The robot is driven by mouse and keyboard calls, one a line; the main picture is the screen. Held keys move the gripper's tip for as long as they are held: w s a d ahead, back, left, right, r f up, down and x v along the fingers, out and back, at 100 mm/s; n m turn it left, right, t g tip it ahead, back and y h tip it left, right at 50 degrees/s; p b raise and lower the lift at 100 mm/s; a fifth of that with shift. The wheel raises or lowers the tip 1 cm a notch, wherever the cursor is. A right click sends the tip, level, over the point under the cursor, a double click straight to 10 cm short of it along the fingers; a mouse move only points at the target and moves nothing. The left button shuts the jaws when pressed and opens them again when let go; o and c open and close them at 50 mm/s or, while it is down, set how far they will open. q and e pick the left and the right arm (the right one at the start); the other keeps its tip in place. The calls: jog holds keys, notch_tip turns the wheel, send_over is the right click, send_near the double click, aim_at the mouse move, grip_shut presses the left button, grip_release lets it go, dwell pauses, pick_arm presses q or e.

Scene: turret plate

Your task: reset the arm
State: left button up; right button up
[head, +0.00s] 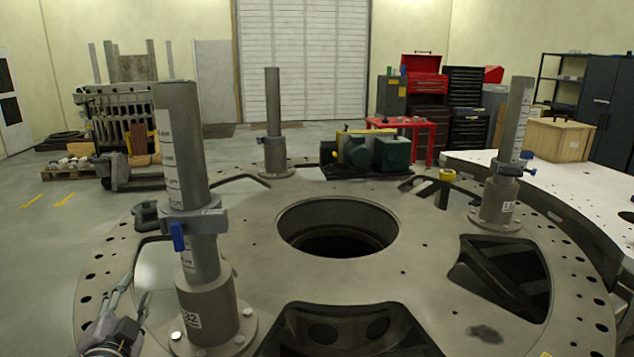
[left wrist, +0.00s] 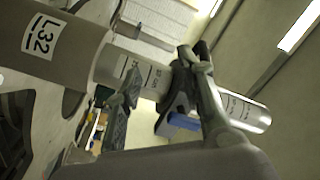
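My left gripper (head: 136,290) is low at the left in the head view, just left of the near-left post (head: 202,255). In the left wrist view its two fingers (left wrist: 162,68) stand apart with nothing held between them. The post, labelled 32, rises from the round turret plate (head: 255,250) and carries a grey clamp (head: 200,220) with a blue handle (head: 178,237). In the left wrist view the post (left wrist: 88,62) lies across the picture behind the fingers, and one finger partly hides the clamp. My right gripper is in neither view.
Two more posts stand on the plate, at the back (head: 273,115) and at the right (head: 508,150). The plate has a large central hole (head: 338,228) and several cut-outs. A green motor unit (head: 372,152) sits at its far side. A wooden crate (head: 558,139) stands at the right.

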pick_arm(q)
jog(key=s+d+f+n+g+h, duration=0.1)
jog(key=s+d+f+g, duration=0.15)
jog(key=f, duration=0.35)
jog(key=s+d+f+n+g, duration=0.1)
jog(key=s+d+f+g, duration=0.1)
jog(key=s+f, duration=0.3)
jog(key=s+d+f+n+g+h, duration=0.2)
jog(key=s+d+f+g, duration=0.4)
jog(key=s, duration=0.5)
jog(key=s+d+f+n+g+h, duration=0.2)
jog(key=s+d+f+g, duration=0.1)
jog(key=s+d+f, duration=0.55)
jog(key=s+a+f+g, duration=0.1)
jog(key=s+f, duration=0.1)
jog(key=f, duration=1.1)
jog(key=s+f+g, duration=0.1)
jog(key=s+f, duration=0.1)
jog(key=f, duration=1.2)
jog(key=s+a+f+g+b, duration=0.1)
jog(key=s+a+f, duration=0.2)
jog(key=s+f, duration=1.3)
jog(key=shift+s+f+m, duration=0.25)
jog(key=shift+s+m, duration=0.15)
jog(key=shift+s, duration=0.05)
jog(key=shift+a, duration=0.1)
